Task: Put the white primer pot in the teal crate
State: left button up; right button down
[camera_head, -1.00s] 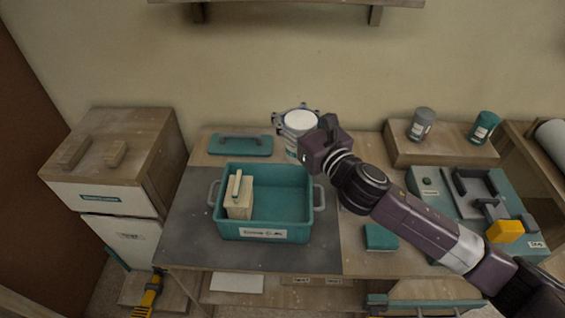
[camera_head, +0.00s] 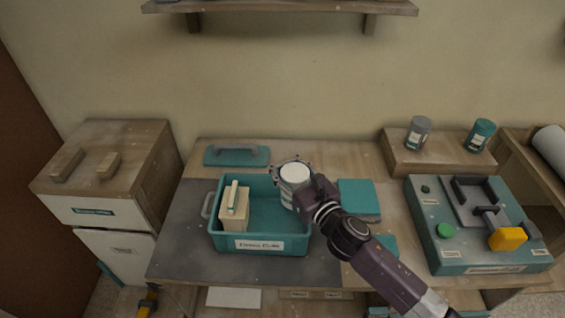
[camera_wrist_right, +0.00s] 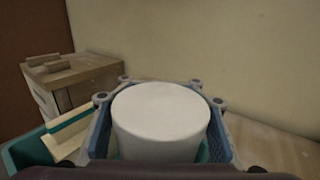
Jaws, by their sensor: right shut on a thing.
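The white primer pot (camera_head: 293,173) is upright in my right gripper (camera_head: 291,165), whose fingers are shut around it. In the right wrist view the pot (camera_wrist_right: 160,115) fills the middle, with a gripper finger on each side. The teal crate (camera_head: 215,238) stands on the table's grey mat. In the head view the pot overlaps the crate's right back corner; its base is partly hidden, and I cannot tell how high it is. A cream block with a handle (camera_head: 233,208) is in the left of the crate. My left gripper is not in view.
A teal trowel-like float (camera_head: 236,155) lies behind the crate. A teal box (camera_head: 358,196) is right of the pot. A teal machine (camera_head: 490,258) with a yellow part is further right. Grey (camera_head: 418,133) and teal (camera_head: 480,136) pots stand on a raised block. The crate's right half looks empty.

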aim_at(294, 187)
jog(key=shift+f+b, duration=0.5)
jog(key=c, duration=1)
grip_release()
jog(key=v, duration=0.8)
jog(key=r+b+v, duration=0.1)
jog(key=v, duration=0.3)
jog(key=shift+s, duration=0.1)
